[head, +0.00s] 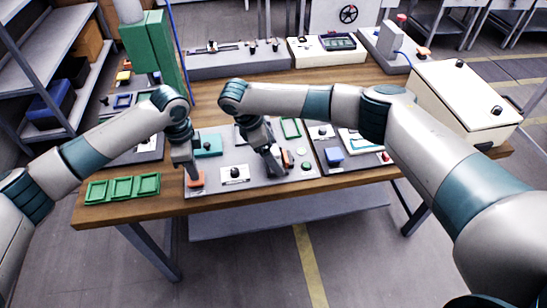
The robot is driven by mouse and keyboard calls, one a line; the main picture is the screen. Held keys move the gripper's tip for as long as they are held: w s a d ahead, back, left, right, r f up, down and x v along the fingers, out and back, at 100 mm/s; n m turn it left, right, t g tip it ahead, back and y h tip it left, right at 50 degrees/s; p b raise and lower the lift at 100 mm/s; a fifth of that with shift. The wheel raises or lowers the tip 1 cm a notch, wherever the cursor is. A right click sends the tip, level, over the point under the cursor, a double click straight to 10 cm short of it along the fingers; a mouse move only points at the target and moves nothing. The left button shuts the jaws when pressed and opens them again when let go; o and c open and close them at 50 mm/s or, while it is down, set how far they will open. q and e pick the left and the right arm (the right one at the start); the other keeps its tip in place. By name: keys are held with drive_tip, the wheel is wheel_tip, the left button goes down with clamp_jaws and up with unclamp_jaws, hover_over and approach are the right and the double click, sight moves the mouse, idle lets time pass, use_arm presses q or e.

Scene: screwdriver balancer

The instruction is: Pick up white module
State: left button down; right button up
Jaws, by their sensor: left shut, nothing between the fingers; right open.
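A small white module (235,175) with a dark knob-like spot on top lies near the front of the grey board (215,185) on the wooden table. My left gripper (194,180) is shut and empty, low over the board's front left, to the left of the white module. An orange patch shows at its tips; I cannot tell what it belongs to. My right gripper (275,168) is open, pointing down over the board to the right of the white module. It appears apart from the module. Its fingertips are small and partly dark against the board.
A teal block (208,145) lies behind the white module. Green trays (123,187) sit on the table's left front. A second board (335,158) with a blue block lies right. A large white box (463,100) stands at the right. Bare wood runs along the front edge.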

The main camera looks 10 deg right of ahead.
drive_tip(key=shift+f, duration=0.1)
idle(0.3)
drive_tip(key=c, duration=1.3)
drive_tip(key=shift+c, duration=0.2)
wheel_tip(320, 180, up, 10)
drive_tip(key=shift+r, duration=0.1)
wheel_tip(320, 180, up, 5)
hover_over(274, 151)
drive_tip(key=shift+w, duration=0.1)
idle(0.8)
